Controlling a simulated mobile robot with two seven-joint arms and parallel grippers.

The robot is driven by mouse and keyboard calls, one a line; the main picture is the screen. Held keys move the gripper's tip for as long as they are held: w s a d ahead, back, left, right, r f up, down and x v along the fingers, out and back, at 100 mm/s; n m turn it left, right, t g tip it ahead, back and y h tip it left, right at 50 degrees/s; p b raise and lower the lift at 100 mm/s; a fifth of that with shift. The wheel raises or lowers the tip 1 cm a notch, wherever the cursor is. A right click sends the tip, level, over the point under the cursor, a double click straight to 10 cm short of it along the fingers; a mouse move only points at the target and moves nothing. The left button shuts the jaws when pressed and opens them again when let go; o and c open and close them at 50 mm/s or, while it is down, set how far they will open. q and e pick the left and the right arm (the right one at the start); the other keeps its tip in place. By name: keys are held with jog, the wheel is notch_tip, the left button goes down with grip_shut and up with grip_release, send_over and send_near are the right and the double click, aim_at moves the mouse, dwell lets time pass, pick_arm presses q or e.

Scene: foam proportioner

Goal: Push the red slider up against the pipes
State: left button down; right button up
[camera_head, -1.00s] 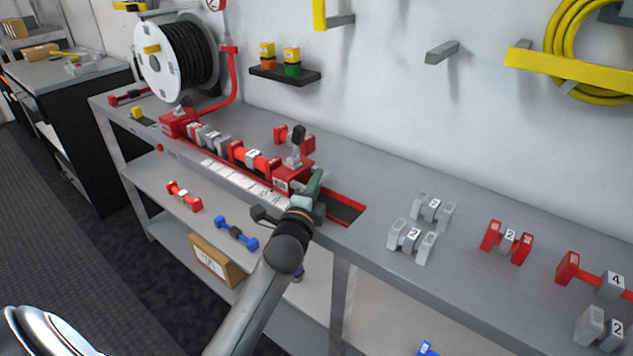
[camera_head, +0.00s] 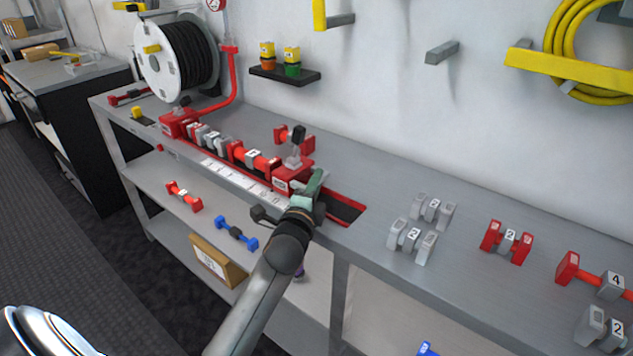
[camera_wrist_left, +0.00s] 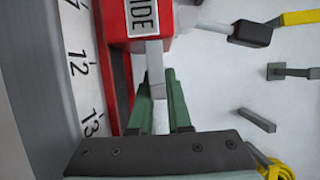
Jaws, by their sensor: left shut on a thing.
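The red slider (camera_head: 290,178) sits in the red rail on the workbench, with a lever and black knob (camera_head: 298,134) above it. A row of red and grey pipes (camera_head: 250,157) lies in the rail to its left. The slider's near end is very close to the last red pipe; I cannot tell whether they touch. My left gripper (camera_head: 313,188) is at the slider's right end. In the left wrist view its green fingers (camera_wrist_left: 160,100) are shut on a grey tab (camera_wrist_left: 154,62) of the slider, whose label (camera_wrist_left: 142,17) is partly cut off. My right gripper is out of view.
A numbered scale (camera_head: 235,180) runs along the rail's front. The rail's right end (camera_head: 346,208) is empty. Loose grey pipes (camera_head: 412,240) and red pipes (camera_head: 506,242) stand on the bench to the right. A hose reel (camera_head: 178,58) stands at the left end.

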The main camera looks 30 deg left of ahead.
aim_at(292, 171)
pick_arm(q)
jog(key=shift+a+r+p, duration=0.1)
jog(key=shift+a+p, duration=0.2)
jog(key=shift+a, duration=0.1)
jog(key=a+p, duration=0.1)
jog(key=a, duration=0.1)
jog(key=a+p, duration=0.1)
jog(key=a, duration=0.2)
jog(key=shift+w+a, duration=0.2)
jog(key=shift+a, duration=0.45)
jog(key=c, duration=1.2)
grip_release()
jog(key=shift+c, duration=0.2)
jog(key=o, duration=0.3)
jog(key=shift+a, duration=0.1)
jog(key=shift+o, duration=0.4)
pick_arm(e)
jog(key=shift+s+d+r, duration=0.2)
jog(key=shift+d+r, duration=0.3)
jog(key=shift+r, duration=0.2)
pick_arm(q)
jog(key=shift+d, duration=0.2)
